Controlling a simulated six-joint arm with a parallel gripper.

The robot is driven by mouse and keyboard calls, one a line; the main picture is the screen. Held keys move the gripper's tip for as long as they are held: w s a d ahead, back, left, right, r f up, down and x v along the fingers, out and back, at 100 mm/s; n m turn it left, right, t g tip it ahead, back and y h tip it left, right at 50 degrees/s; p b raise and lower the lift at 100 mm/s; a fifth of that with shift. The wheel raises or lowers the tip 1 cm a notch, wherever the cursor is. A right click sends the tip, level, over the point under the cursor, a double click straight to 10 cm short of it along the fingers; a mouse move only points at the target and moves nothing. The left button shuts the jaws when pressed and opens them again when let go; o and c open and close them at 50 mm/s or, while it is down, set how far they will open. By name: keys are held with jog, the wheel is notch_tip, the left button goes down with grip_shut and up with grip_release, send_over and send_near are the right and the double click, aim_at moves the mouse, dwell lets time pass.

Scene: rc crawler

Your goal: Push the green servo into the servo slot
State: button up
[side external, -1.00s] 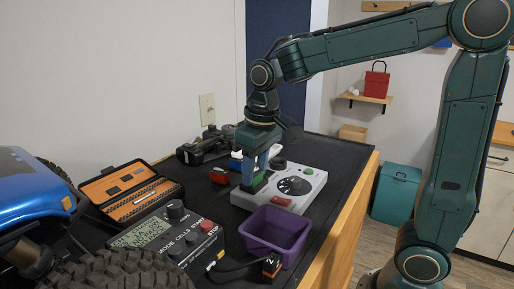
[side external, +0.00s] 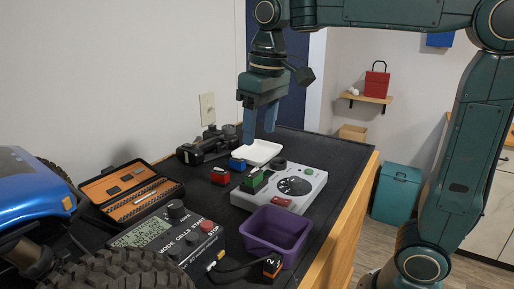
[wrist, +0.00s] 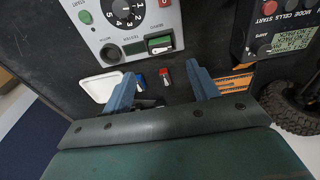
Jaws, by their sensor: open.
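The green servo (side external: 254,183) sits at the left end of the grey tester box (side external: 307,190), standing proud of its top face. In the wrist view the green servo (wrist: 160,43) lies at the servo slot (wrist: 149,46) on the tester. I cannot tell how deep it sits.
A red block (side external: 219,176) and a blue block (side external: 237,164) stand left of the tester, near a white tray (side external: 263,151). A purple bin (side external: 277,237) and a charger (side external: 160,235) are in front. A black transmitter (side external: 207,147) lies behind.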

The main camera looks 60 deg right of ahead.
jog(key=shift+s+r, duration=0.15)
jog(key=shift+r, duration=0.95)
jog(key=s+f+t, duration=0.1)
jog(key=s+f, duration=0.2)
jog(key=s, duration=0.2)
jog(key=s+f+t, duration=0.1)
jog(key=s+f, duration=0.3)
jog(key=s+d+f+t, duration=0.1)
jog(key=s+f+t, duration=0.1)
jog(key=s+f, duration=0.2)
jog(key=shift+s+d, duration=0.1)
jog(key=shift+s, duration=0.75)
